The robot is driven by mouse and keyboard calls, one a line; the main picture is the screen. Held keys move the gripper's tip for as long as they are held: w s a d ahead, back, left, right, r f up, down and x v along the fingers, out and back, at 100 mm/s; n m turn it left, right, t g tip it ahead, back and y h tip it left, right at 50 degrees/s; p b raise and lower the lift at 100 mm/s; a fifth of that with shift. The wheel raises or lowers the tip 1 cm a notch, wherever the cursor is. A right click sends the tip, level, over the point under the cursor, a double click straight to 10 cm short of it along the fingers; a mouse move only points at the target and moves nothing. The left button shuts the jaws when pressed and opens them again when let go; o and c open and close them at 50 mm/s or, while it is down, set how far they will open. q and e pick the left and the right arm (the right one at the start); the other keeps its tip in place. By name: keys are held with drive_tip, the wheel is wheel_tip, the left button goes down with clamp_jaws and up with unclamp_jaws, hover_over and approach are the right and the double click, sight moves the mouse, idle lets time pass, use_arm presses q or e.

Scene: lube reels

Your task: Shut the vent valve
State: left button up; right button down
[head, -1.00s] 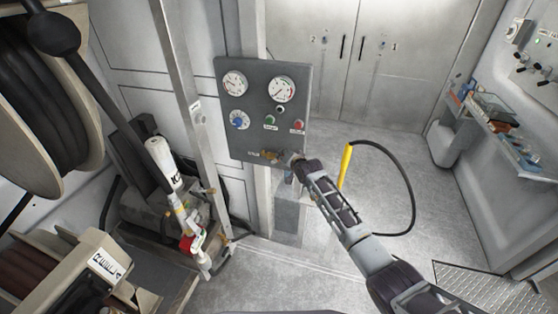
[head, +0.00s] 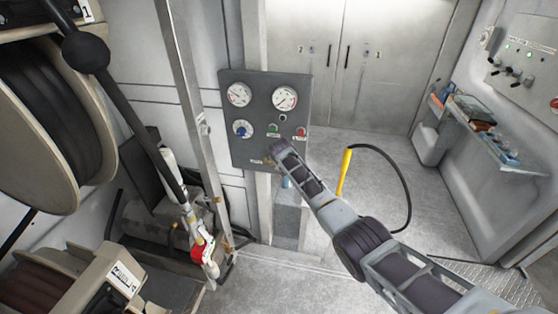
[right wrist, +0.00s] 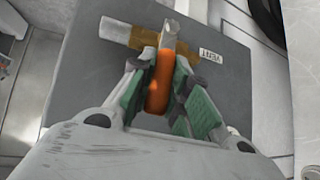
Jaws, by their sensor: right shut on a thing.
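The vent valve (right wrist: 125,33) is a brass body low on the grey gauge panel (head: 235,120), with a VENT label (right wrist: 211,55) beside it. Its orange handle (right wrist: 159,80) lies across the line of the brass body in the right wrist view. My right gripper (right wrist: 160,95) is shut on this handle, with a green pad on either side of it. In the head view my right gripper (head: 276,152) is at the panel's lower edge and hides most of the valve. My left gripper is not in view.
The panel carries two gauges (head: 285,97), a blue knob (head: 242,129) and green and red buttons (head: 300,132). Hose reels (head: 50,110) stand at left. A shelf (head: 480,130) lines the right wall. Floor between is clear.

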drive_tip(key=shift+a+f+n+h, duration=0.1)
drive_tip(key=shift+a+n+h, duration=0.2)
drive_tip(key=shift+h, duration=0.1)
idle(0.3)
drive_tip(key=c, duration=1.3)
unclamp_jaws()
drive_tip(key=shift+w+a, duration=0.1)
drive_tip(key=shift+w, duration=0.05)
drive_tip(key=shift+c, duration=0.2)
drive_tip(key=shift+s+r, duration=0.25)
drive_tip(key=shift+r, duration=0.05)
drive_tip(key=v, duration=1.1)
drive_tip(key=shift+r, duration=0.2)
drive_tip(key=shift+f, duration=0.1)
